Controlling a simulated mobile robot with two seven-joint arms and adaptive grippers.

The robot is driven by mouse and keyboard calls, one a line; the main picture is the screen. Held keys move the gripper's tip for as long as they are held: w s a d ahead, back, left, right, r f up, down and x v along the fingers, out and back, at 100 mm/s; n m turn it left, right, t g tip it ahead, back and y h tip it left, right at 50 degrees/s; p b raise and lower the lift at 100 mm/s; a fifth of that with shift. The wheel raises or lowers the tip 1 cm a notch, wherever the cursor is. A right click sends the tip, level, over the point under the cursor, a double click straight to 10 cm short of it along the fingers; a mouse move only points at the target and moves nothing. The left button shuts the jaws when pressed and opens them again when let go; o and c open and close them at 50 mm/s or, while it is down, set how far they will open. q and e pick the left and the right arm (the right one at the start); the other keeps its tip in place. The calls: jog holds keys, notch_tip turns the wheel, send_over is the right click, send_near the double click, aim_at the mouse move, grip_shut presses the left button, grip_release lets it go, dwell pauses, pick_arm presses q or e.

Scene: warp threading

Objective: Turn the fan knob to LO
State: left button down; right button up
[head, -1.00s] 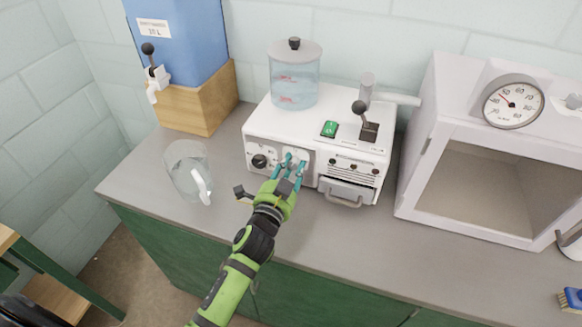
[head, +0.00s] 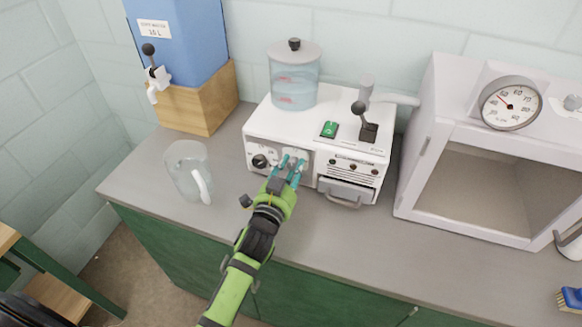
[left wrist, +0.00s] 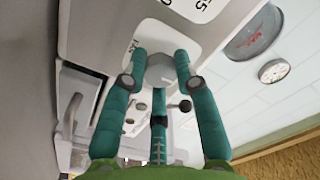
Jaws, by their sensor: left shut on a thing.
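The white machine (head: 282,128) stands on the counter, with a clear tank on top and knobs on its front. My left gripper (head: 291,161) reaches its front panel, right of a black knob (head: 260,161). In the left wrist view the teal fingers (left wrist: 160,68) close around a pale grey knob (left wrist: 161,62) on a light plate. I take this gripped knob to be the fan knob; its pointer and the LO mark cannot be read. The fingers hide most of it in the head view. My right gripper is not in view.
A glass jug (head: 188,172) stands left of my arm. A blue water container (head: 180,40) on a wooden block is behind it. A white cabinet with a dial (head: 511,104) stands to the right. The counter (head: 350,235) in front is clear.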

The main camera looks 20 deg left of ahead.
pick_arm(q)
jog(key=shift+r, duration=0.1)
jog(key=c, duration=1)
grip_release()
jog(key=shift+o, duration=0.2)
jog(key=s, duration=1.2)
jog(key=shift+a, duration=0.25)
